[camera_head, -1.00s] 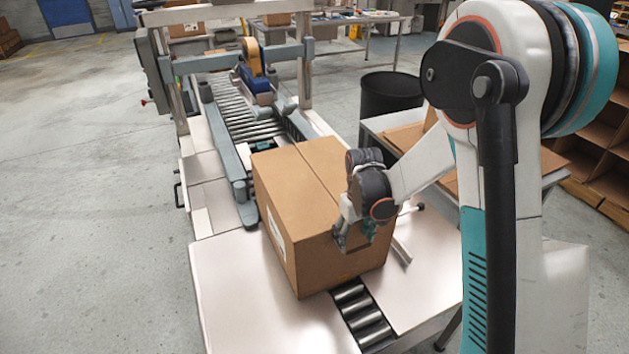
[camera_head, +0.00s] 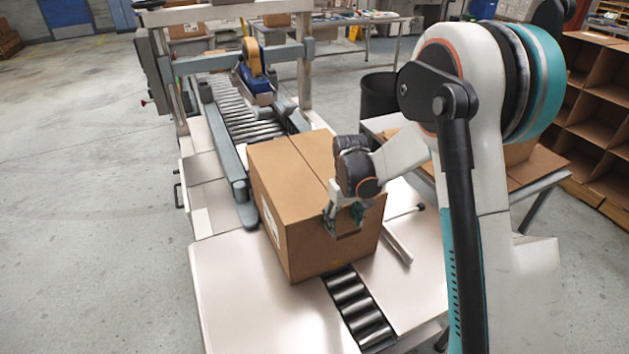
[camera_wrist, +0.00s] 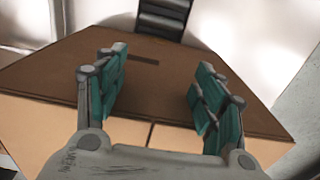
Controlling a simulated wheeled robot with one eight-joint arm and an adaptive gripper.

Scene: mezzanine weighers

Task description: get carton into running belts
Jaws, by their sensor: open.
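The brown cardboard carton (camera_head: 290,190) stands upright on the roller strip of a metal table, in front of the belts. My gripper (camera_head: 345,222) is open at the carton's near face, close to its upper edge. In the wrist view my open gripper (camera_wrist: 158,95) has both teal fingers spread over the carton (camera_wrist: 165,70), with a dark handle slot near the left finger. I cannot tell whether the fingers touch the cardboard. The belts (camera_head: 232,165) run along both sides of the roller lane beyond the carton; whether they are moving cannot be told.
The taping head (camera_head: 254,75) hangs over the lane under a frame. Bare rollers (camera_head: 355,308) lie in front of the carton. A stop bar (camera_head: 398,243) lies right of it. A black bin (camera_head: 378,95) and a side table (camera_head: 545,170) stand to the right.

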